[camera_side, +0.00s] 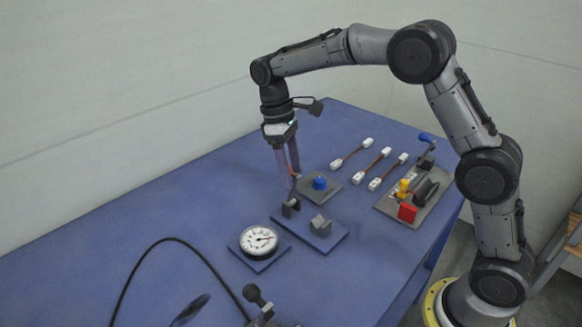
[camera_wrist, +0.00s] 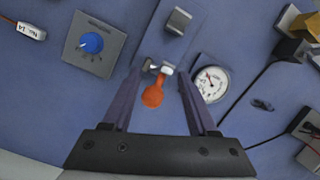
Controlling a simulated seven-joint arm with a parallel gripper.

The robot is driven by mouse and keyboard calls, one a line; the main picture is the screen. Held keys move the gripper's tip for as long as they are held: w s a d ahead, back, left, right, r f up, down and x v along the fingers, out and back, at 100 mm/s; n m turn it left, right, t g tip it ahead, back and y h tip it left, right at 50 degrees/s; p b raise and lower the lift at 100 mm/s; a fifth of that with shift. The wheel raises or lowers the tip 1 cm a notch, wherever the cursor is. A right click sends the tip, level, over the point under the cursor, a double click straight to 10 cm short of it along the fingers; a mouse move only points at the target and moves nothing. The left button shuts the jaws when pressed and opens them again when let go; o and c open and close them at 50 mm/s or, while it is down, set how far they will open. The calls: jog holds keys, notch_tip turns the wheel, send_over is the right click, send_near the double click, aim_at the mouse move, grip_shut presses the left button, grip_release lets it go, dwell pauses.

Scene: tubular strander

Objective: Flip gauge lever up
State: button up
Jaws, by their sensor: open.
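The gauge lever has an orange knob (camera_wrist: 152,95), seen in the wrist view on a small pale metal bracket (camera_wrist: 156,68). In the side view the bracket (camera_side: 291,207) is dark, at the left end of a blue plate (camera_side: 334,236). The lever's thin arm seems to rise from it there, partly lost against the fingers; its exact angle is hard to tell. My gripper (camera_side: 292,180) points down over the lever. In the wrist view my gripper (camera_wrist: 161,75) is open, with the knob between its fingers, nearer the left one. I cannot tell whether they touch.
A round white dial gauge (camera_side: 258,240) sits close to the lever, and it shows beside my right finger in the wrist view (camera_wrist: 211,80). A blue knob (camera_side: 320,183) on a grey plate stands behind. A grey block (camera_side: 320,224) shares the lever's plate. A black cable crosses the front left.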

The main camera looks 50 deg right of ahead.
jog(key=v, duration=1.3)
jog(key=shift+r, duration=0.4)
jog(key=shift+w, duration=0.15)
